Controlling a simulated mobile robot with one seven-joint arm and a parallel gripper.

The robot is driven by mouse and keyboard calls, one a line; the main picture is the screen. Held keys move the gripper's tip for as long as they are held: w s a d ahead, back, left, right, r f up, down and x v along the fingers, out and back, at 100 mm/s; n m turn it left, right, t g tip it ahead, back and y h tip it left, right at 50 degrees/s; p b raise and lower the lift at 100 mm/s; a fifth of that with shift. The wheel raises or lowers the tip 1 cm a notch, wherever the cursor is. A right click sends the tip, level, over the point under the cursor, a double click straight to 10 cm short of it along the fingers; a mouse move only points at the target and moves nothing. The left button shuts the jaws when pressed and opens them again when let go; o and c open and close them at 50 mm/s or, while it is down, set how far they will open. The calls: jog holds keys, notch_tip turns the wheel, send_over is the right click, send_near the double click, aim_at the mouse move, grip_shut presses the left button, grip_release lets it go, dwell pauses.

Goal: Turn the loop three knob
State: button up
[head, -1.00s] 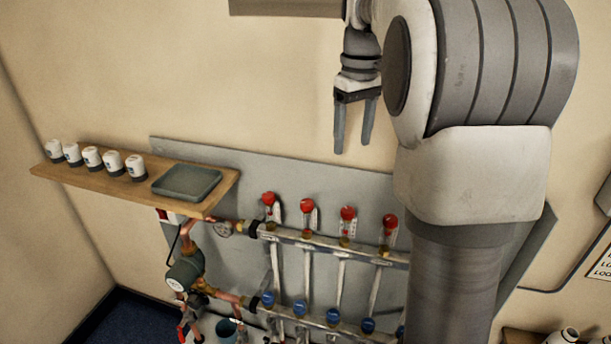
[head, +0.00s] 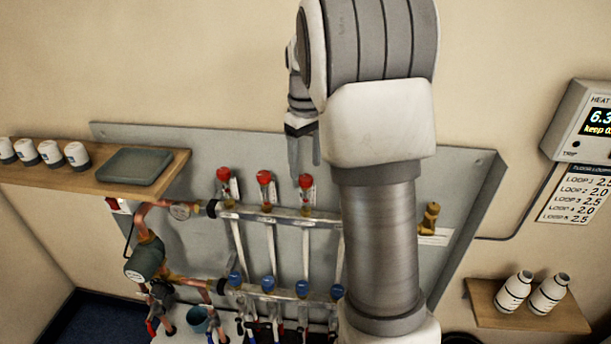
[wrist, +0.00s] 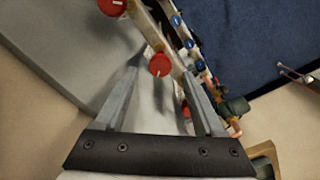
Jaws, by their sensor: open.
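A row of red knobs tops the upper manifold bar in the head view. The first (head: 223,174), second (head: 264,177) and third from the left (head: 306,181) show; my arm hides any further right. I cannot read which one is loop three. My gripper (head: 304,167) is open and empty, pointing down just above the third visible knob. In the wrist view my gripper (wrist: 161,68) has a red knob (wrist: 160,65) in line between its fingertips, with no contact visible.
Blue knobs (head: 268,284) line the lower bar. A wooden shelf (head: 178,168) with a grey tray (head: 134,166) and white caps is at left. A loop list (head: 578,193) hangs under a display (head: 590,125) at right, above a small shelf (head: 522,312) with two bottles.

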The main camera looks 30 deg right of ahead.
aim_at(306, 177)
jog(key=shift+f, duration=1.7)
grip_shut()
